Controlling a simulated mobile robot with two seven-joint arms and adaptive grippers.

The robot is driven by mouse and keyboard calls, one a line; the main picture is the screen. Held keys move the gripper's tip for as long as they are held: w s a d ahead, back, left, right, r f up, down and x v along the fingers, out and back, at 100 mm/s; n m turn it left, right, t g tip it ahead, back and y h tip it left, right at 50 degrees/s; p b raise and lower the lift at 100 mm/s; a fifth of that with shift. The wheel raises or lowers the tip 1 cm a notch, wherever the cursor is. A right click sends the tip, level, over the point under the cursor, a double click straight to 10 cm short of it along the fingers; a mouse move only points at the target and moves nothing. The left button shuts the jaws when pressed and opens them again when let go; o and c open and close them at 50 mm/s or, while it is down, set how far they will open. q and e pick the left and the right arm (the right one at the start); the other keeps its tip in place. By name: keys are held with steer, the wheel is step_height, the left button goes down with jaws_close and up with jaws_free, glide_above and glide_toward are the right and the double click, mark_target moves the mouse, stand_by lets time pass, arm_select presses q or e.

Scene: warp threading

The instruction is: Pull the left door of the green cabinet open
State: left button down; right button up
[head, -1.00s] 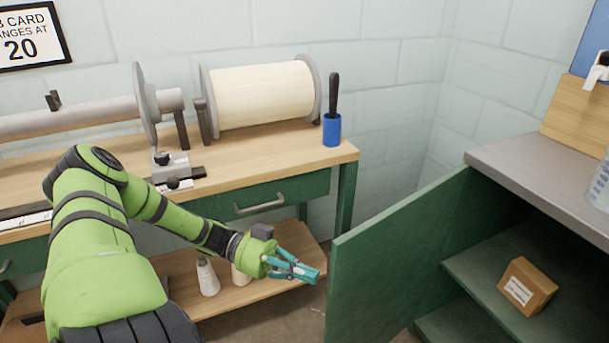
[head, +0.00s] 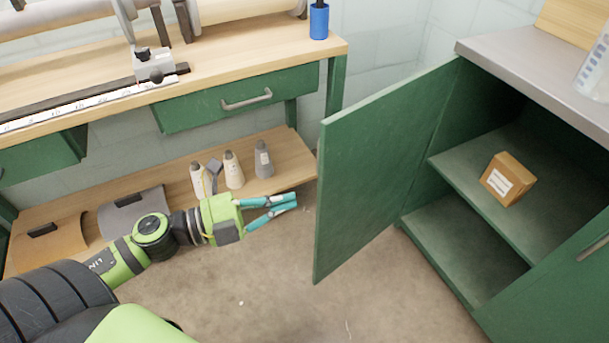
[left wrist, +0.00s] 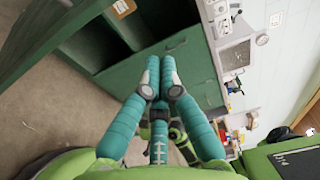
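The green cabinet (head: 440,268) stands at the right in the head view. Its left door (head: 375,170) is swung wide open and stands out from the cabinet, showing the shelves inside. The right door (head: 550,290) looks closed, with a handle (head: 593,249) at the right edge. My left gripper (head: 296,200) is just left of the open door's free edge, apart from it in the picture. Its teal fingers meet at the tips with nothing between them. They also show in the left wrist view (left wrist: 160,75), over the cabinet front. My right gripper is not in view.
A cardboard box (head: 508,180) sits on the cabinet's upper shelf. A workbench (head: 240,55) with a green drawer (head: 200,108) stands at the back left. Several cones stand on its low shelf (head: 280,160). The floor (head: 260,285) before the door is clear.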

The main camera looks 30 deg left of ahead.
mark_target(319, 175)
arm_select(q)
steer(key=w+d, duration=0.1)
steer(key=w, duration=0.1)
steer(key=w+d, duration=0.1)
steer(key=w, duration=0.2)
steer(key=w+d, duration=0.2)
steer(key=w, duration=0.1)
steer(key=shift+w+d+f, duration=0.1)
steer(key=shift+f, duration=0.05)
steer(key=shift+w+a, duration=0.2)
steer(key=shift+a, duration=0.25)
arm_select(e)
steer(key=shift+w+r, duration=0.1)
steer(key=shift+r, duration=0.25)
arm_select(q)
steer(key=shift+a, duration=0.1)
